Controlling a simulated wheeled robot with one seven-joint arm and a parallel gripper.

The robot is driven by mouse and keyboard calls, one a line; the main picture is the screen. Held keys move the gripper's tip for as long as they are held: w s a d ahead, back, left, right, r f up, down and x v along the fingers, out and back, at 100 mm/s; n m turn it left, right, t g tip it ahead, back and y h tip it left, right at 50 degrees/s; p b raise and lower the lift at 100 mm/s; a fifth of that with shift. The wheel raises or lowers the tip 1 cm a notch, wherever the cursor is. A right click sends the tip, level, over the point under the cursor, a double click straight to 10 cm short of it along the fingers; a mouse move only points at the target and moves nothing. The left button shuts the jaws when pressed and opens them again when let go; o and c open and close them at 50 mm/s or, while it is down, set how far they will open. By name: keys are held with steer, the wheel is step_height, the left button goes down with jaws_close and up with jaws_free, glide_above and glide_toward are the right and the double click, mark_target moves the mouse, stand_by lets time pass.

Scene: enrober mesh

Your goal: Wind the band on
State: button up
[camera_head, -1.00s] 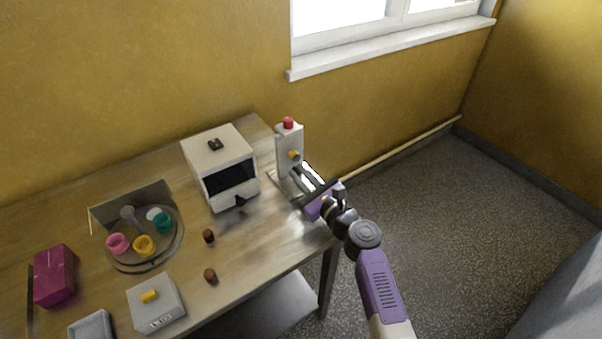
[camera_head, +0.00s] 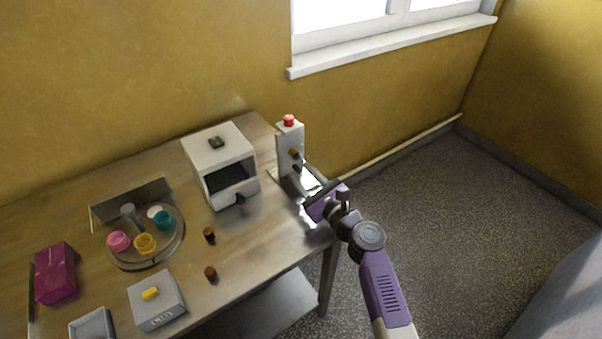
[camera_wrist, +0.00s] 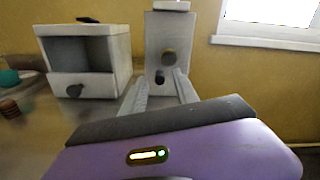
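A pale upright unit (camera_head: 289,146) with a red button (camera_head: 289,120) on top stands at the table's right end. Its front carries a brownish round knob (camera_wrist: 169,57) and a smaller dark peg (camera_wrist: 160,77) below it. My gripper (camera_wrist: 163,84) points at this front, with its two pale fingers apart and nothing seen between them. The fingertips are low before the peg; I cannot tell whether they touch the unit. A white box machine (camera_head: 219,158) with a dark front opening and a dark front knob (camera_head: 240,198) stands left of it. I cannot make out the band.
A round tray (camera_head: 125,262) with pink, yellow and teal cups stands on the left. A grey box (camera_head: 163,312) with a yellow switch, a magenta box (camera_head: 55,273) and two brown pieces (camera_head: 209,234) (camera_head: 210,273) lie on the table. Floor on the right is clear.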

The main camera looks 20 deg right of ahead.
steer(key=v, duration=0.6)
steer(key=shift+s, duration=0.35)
steer(key=shift+d, duration=0.1)
